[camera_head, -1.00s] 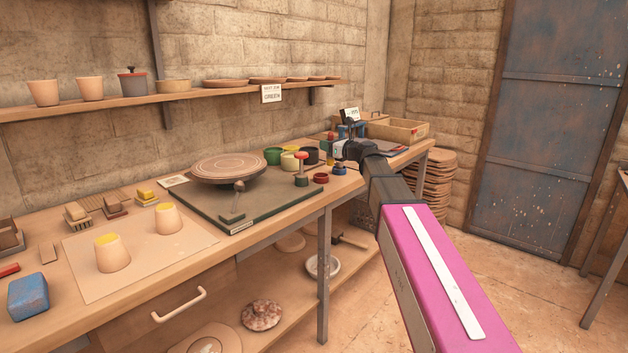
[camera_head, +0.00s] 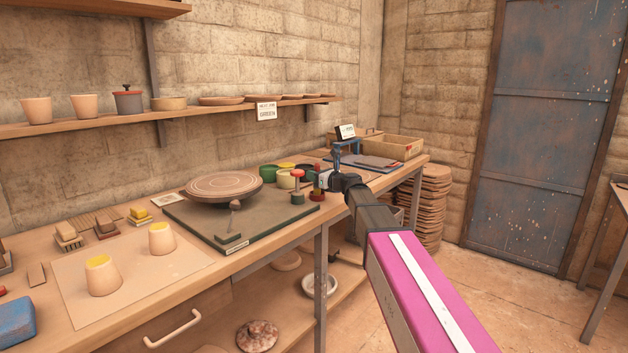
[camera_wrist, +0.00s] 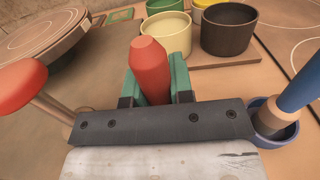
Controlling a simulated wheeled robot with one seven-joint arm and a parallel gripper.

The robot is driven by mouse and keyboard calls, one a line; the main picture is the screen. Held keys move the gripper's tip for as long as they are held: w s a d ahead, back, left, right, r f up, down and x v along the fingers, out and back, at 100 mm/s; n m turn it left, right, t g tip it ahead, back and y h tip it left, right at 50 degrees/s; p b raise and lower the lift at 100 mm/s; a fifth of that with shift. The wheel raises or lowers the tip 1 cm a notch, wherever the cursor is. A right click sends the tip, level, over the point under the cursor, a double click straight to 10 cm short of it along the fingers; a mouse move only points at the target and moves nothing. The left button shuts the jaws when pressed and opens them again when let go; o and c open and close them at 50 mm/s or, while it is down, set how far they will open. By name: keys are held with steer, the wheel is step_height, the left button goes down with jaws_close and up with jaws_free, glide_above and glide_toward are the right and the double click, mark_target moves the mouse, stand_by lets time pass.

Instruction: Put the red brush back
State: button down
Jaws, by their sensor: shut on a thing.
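My gripper (camera_wrist: 158,85) is shut on the red brush (camera_wrist: 152,66), whose blunt red handle stands up between the green fingers in the wrist view. The brush's lower end is hidden by the gripper. In the head view my gripper (camera_head: 318,183) is at the right end of the pots, low over the bench, with red showing beside it. I cannot tell whether the brush touches anything below. A small blue pot (camera_wrist: 286,138) with a blue handle (camera_wrist: 300,92) in it is to the right in the wrist view.
A red-topped tool (camera_head: 297,175) stands close left of my gripper. Behind are cream (camera_head: 286,181), green (camera_head: 267,174) and dark (camera_wrist: 228,30) pots. A turntable (camera_head: 222,186) is further left. A wooden box (camera_head: 398,145) and a small stand are at the back right.

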steer(key=shift+f, duration=0.7)
steer(key=c, duration=1)
jaws_free()
steer(key=shift+f, duration=0.1)
steer(key=shift+d, duration=0.1)
steer(key=v, duration=1.2)
